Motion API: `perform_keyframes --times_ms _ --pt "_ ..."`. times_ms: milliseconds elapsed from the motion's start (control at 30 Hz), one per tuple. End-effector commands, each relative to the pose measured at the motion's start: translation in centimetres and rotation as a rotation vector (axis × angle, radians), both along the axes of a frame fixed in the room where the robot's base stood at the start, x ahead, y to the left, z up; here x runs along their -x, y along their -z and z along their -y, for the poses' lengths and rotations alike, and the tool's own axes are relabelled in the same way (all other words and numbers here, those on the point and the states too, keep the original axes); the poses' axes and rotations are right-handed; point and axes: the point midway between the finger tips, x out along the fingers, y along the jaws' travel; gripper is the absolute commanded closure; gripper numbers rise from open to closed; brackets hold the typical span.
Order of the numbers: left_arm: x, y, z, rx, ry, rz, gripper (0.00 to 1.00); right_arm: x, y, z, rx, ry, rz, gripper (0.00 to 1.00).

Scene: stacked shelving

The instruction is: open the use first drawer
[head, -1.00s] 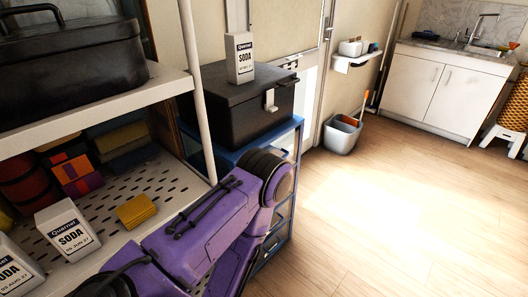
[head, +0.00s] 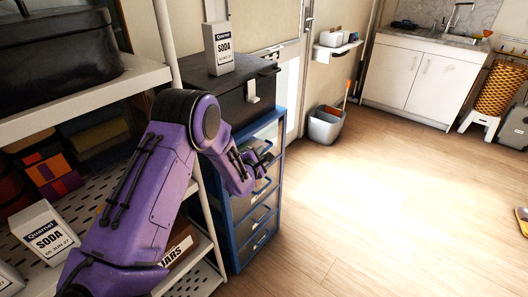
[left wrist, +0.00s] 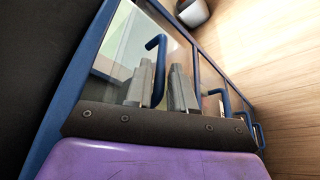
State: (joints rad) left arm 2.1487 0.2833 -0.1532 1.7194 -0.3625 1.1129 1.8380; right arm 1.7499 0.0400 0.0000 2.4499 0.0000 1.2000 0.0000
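A blue-framed drawer unit (head: 282,150) with several stacked clear-fronted drawers stands right of the white shelving. I cannot read a "use first" label on any drawer. My left gripper (head: 262,158) is at the front of the upper drawers, partly hidden by its own wrist. In the left wrist view its two grey fingers (left wrist: 163,88) are apart. A blue bar handle (left wrist: 156,62) shows between them; I cannot tell whether they touch it. Lower handles (left wrist: 240,117) show to the right there. The drawers look shut. My right gripper is not in view.
A black box (head: 222,98) with a soda carton (head: 219,48) on it stands on the unit. White shelving (head: 150,75) holding boxes and cartons is at left. A grey bin (head: 325,125) stands behind.

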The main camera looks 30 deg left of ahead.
Motion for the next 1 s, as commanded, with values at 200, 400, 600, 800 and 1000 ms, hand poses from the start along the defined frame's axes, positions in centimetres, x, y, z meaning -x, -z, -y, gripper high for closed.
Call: perform_keyframes --times_ms 200,400,600,800,1000 --pt "-2.7 0.7 -0.7 -0.002 0.001 -0.001 0.77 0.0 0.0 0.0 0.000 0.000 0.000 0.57" --pt "-3.0 0.8 -0.8 0.000 0.000 -0.002 0.77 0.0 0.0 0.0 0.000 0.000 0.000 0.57" --pt "-3.0 0.8 -0.8 0.000 0.000 -0.002 1.00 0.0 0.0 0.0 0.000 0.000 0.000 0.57" --pt "-2.9 0.8 -0.7 -0.001 -0.001 -0.002 1.00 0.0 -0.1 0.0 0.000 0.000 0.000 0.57" --pt "-1.9 0.6 -0.5 0.001 -0.019 -0.004 1.00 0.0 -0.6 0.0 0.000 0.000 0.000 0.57"
